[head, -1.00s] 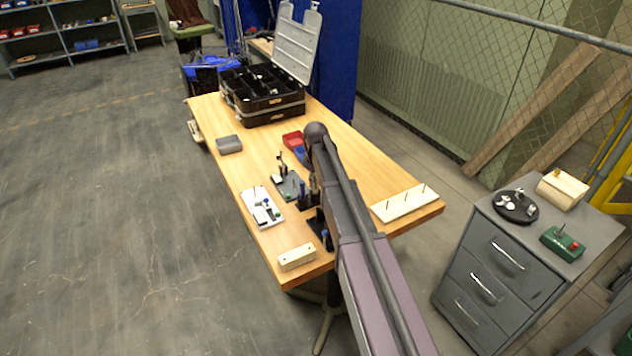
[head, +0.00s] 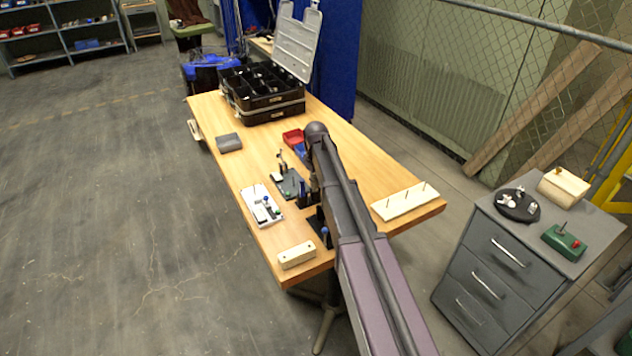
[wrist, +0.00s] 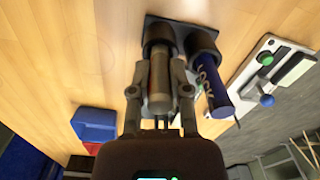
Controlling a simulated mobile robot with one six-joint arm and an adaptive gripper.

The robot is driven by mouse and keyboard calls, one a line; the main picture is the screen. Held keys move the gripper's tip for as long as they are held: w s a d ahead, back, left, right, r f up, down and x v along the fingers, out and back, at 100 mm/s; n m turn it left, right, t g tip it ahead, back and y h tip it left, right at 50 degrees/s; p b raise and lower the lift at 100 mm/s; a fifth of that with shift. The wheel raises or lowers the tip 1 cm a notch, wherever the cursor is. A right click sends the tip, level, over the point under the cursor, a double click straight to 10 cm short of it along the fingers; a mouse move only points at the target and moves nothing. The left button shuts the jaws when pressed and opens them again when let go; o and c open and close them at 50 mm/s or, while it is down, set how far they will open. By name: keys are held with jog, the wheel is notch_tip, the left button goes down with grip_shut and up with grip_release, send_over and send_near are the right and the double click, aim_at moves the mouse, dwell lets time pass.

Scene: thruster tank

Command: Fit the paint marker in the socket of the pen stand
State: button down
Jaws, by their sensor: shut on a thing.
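My gripper (wrist: 159,95) is shut on the paint marker (wrist: 160,72), a beige-grey cylinder, in the wrist view. The marker's far end meets a round black socket of the pen stand (wrist: 182,24); it looks lined up with that socket, but how deep it sits I cannot tell. A blue marker (wrist: 211,88) with white lettering stands in the neighbouring socket, close beside my right finger.
The wooden table (head: 245,160) also bears a white tray (head: 262,206) with small parts, a wooden block (head: 297,255), a pegged board (head: 405,201), red and blue bins (head: 293,137) and a black case (head: 262,112). Bare tabletop lies left of the stand in the wrist view.

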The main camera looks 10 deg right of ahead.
dwell(0.3)
jog(key=c, duration=0.5)
grip_release()
notch_tip(320, 180, up, 9)
jog(key=p, duration=0.9)
jog(key=shift+r, duration=0.1)
jog(key=shift+f+b, duration=0.3)
jog(key=shift+f, duration=0.2)
jog(key=shift+f, duration=0.1)
